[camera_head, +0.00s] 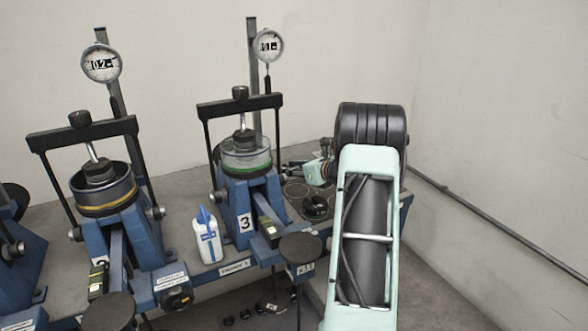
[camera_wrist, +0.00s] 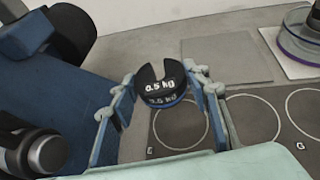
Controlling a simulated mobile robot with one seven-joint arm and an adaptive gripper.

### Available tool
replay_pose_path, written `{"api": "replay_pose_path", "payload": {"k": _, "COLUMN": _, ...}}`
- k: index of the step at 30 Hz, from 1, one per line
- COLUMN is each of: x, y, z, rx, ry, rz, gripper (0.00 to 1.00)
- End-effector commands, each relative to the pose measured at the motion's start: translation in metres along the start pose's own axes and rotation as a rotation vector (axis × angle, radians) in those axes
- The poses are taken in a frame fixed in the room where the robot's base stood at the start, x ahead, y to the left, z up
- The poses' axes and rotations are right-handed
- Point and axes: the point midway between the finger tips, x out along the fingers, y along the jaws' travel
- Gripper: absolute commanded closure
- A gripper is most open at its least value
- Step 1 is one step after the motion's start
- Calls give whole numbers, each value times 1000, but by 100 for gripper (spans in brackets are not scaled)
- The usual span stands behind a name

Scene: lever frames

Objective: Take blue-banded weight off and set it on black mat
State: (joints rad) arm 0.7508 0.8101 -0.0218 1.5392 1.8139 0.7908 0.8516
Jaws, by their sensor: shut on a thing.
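Whether the weight touches anything below is hard to tell. In the head view the mat (camera_head: 294,191) lies right of the frame numbered 3, partly behind my arm, with a small dark round thing (camera_head: 316,207) on it.
A plain grey square (camera_wrist: 226,57) lies beyond the mat. A purple-banded container (camera_wrist: 299,42) stands on a white square at the right. Blue lever frames (camera_head: 243,204) with dial gauges stand on the bench, with a white bottle (camera_head: 207,238) between two of them.

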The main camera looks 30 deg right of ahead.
Motion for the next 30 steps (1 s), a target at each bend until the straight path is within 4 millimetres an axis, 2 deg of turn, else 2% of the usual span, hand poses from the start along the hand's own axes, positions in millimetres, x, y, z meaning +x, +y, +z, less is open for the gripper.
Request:
{"api": "replay_pose_path", "payload": {"k": 8, "x": 3, "y": 0, "z": -5, "rx": -1, "ry": -3, "rz": 0, "gripper": 89}}
{"api": "replay_pose_path", "payload": {"k": 24, "x": 21, "y": 0, "z": -47, "rx": -1, "ry": -3, "rz": 1, "gripper": 89}}
{"api": "replay_pose_path", "payload": {"k": 30, "x": 23, "y": 0, "z": -53, "rx": -1, "ry": -4, "rz": 0, "gripper": 89}}
